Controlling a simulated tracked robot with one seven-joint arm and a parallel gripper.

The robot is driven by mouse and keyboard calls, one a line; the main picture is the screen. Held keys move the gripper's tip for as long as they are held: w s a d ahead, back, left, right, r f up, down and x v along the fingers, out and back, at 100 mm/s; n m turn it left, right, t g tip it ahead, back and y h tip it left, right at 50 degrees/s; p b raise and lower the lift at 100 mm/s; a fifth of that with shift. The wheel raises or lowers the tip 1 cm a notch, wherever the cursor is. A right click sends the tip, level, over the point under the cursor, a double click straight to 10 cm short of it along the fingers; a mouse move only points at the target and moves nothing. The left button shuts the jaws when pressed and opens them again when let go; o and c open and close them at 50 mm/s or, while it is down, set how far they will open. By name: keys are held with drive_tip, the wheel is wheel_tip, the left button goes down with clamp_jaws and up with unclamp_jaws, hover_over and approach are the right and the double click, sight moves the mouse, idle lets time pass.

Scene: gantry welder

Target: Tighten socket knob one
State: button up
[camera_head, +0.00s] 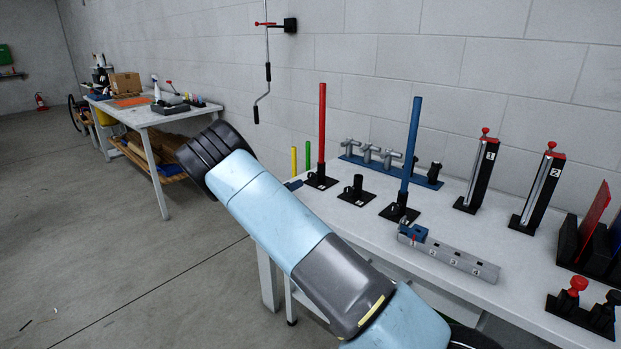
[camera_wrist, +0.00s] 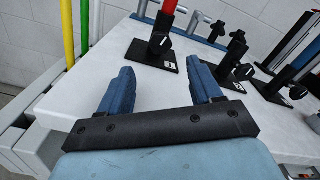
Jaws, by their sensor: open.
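The leftmost black socket (camera_head: 321,180) stands on a square base on the white table and holds an upright red pole (camera_head: 322,122). In the wrist view its black side knob (camera_wrist: 160,44) shows at the foot of the red pole, above a small white label that seems to read 1. My gripper (camera_wrist: 160,66) is open, with two blue fingers apart and nothing between them. The knob lies ahead of the gap between the fingers, not touched. In the head view my arm hides most of the gripper; a blue fingertip shows left of the socket.
An empty socket (camera_head: 356,191) and one with a blue pole (camera_head: 411,150) stand to the right. Yellow (camera_head: 294,160) and green (camera_head: 308,157) poles stand left. A numbered metal bar (camera_head: 450,255) lies near the table's front edge. A blue rail with metal handles (camera_head: 380,168) lies behind.

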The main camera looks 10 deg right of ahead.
sight(310, 177)
drive_tip(key=x, duration=1.1)
drive_tip(key=shift+w+d, duration=0.1)
drive_tip(key=shift+d, duration=0.05)
drive_tip(key=c, duration=1)
drive_tip(key=shift+c, duration=0.2)
